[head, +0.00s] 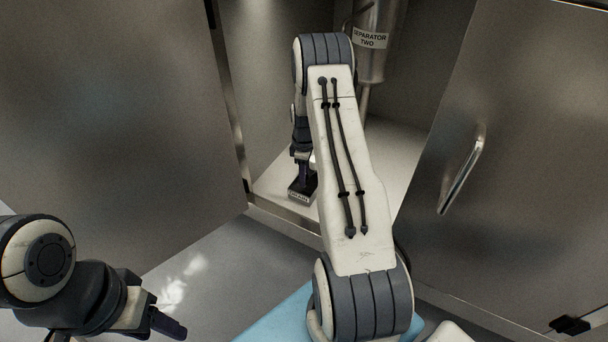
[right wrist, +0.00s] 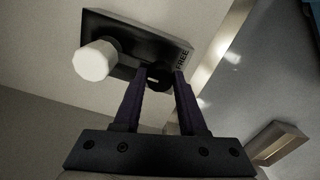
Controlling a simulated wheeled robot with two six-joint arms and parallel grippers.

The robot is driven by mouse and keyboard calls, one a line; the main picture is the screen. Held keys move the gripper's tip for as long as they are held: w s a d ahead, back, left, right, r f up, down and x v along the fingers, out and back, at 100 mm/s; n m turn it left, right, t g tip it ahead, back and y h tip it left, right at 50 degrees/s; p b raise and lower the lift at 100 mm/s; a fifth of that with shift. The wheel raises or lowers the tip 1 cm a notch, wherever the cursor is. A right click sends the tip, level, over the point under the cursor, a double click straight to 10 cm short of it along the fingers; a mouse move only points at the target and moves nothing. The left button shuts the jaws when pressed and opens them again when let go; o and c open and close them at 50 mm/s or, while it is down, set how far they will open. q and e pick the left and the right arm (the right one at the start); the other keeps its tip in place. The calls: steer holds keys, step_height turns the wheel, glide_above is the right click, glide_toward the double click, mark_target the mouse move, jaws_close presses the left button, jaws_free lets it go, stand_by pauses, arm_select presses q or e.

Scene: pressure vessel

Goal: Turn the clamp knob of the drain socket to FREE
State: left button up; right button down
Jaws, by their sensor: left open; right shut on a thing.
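The drain socket is a dark block (head: 299,196) on the cabinet floor, with a small label on its front in the head view. In the right wrist view the block (right wrist: 128,33) carries a white round piece (right wrist: 95,60) at its left and the word FREE at its right edge. My right gripper (right wrist: 157,78) is shut on the dark clamp knob (right wrist: 158,84) beside that word; the fingers hide part of it, and its pointing direction is unclear. In the head view my right gripper (head: 303,172) is partly hidden. My left gripper (head: 170,324) is open, far from the socket, at the lower left.
A steel vessel (head: 372,45) labelled SEPARATOR TWO hangs at the back of the cabinet. Steel doors stand open at left (head: 110,100) and right (head: 490,130), the right one with a bar handle (head: 462,177). A raised sill (head: 285,222) edges the cabinet floor.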

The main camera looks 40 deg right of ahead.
steer(key=shift+r+m+p, duration=0.25)
steer(key=shift+m+p, duration=0.55)
steer(key=shift+p, duration=0.35)
steer(key=m+p, duration=0.5)
steer(key=m, duration=0.1)
steer(key=m+p, duration=0.3)
steer(key=m, duration=0.2)
steer(key=shift+f, duration=0.1)
steer(key=m+p, duration=0.1)
steer(key=m, duration=0.4)
steer(key=shift+f, duration=0.1)
steer(key=shift+m+p, duration=0.3)
steer(key=shift+c, duration=2.3)
jaws_free()
